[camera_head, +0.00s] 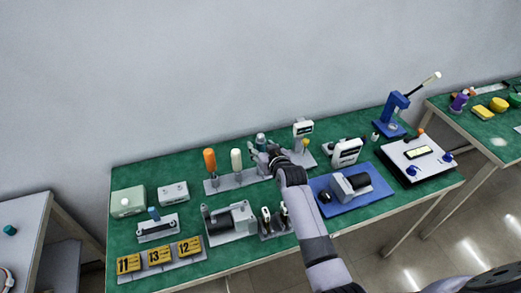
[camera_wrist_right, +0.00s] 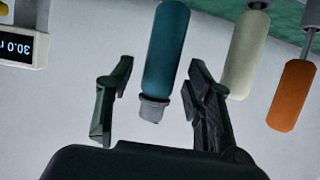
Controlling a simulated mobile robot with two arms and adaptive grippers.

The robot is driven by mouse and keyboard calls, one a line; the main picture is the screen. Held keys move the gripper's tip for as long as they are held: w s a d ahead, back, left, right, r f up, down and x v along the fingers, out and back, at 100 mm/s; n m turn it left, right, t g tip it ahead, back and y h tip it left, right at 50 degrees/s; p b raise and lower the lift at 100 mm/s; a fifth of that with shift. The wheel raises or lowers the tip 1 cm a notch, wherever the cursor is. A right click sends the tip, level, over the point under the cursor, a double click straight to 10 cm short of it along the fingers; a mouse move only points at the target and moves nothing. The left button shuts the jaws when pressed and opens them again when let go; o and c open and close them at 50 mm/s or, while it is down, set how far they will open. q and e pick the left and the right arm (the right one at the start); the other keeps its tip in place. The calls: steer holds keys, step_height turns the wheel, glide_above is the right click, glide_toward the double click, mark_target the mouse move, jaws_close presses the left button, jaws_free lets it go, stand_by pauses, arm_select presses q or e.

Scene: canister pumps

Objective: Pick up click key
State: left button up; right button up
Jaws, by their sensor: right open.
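Three handled tools stand upright in a grey rack (camera_head: 222,186) on the green table: an orange-handled one (camera_head: 210,161), a cream-handled one (camera_head: 236,160) and a teal-handled one (camera_head: 261,139). None carries a readable label, so I cannot tell for sure which is the click key. My right gripper (camera_head: 268,158) is at the teal one and partly hides it. In the right wrist view the teal handle (camera_wrist_right: 166,50) lies between the two open fingers of my right gripper (camera_wrist_right: 160,75), with a gap on both sides. My left gripper is not in view.
The cream handle (camera_wrist_right: 247,50) and orange handle (camera_wrist_right: 291,95) stand close beside one finger. A display unit (camera_head: 303,128) stands just right of the rack. A motor pump (camera_head: 231,221) and yellow numbered blocks (camera_head: 159,256) are in front. A blue mat (camera_head: 375,205) lies to the right.

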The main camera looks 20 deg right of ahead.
steer(key=shift+x, duration=0.95)
steer(key=shift+c, duration=0.5)
steer(key=shift+r, duration=0.1)
jaws_close()
